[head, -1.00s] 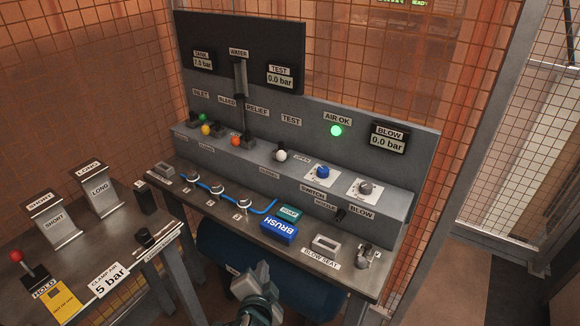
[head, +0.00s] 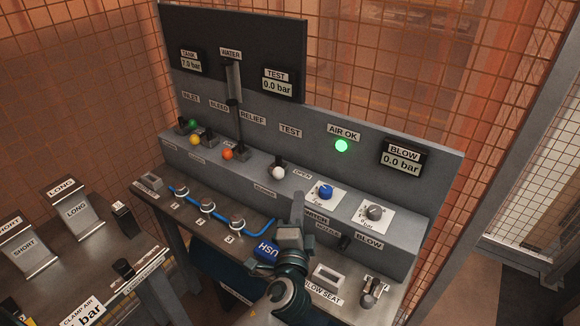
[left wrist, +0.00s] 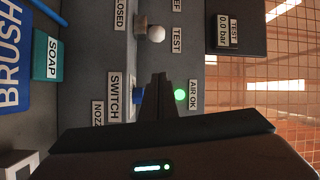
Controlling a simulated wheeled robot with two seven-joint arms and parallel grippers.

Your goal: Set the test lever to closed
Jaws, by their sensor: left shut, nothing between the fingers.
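The test lever has a white ball knob (head: 278,173) and stands on the grey panel ledge below the TEST label. A CLOSED label lies at its lower left and an OPEN label (head: 302,174) at its right. I cannot tell for sure which way it is set. In the left wrist view the white knob (left wrist: 156,33) is near the top, beside a CLOSED label (left wrist: 119,14). My left gripper (head: 298,203) is shut and empty, in front of the ledge, below and right of the knob and apart from it. It also shows in the left wrist view (left wrist: 158,82).
Orange (head: 228,154), yellow (head: 195,140) and green (head: 192,123) knobs stand left of the lever. A blue knob (head: 325,191) and a grey knob (head: 374,212) are at the right. A blue brush block (head: 267,249) lies below, partly hidden by my arm. AIR OK glows green.

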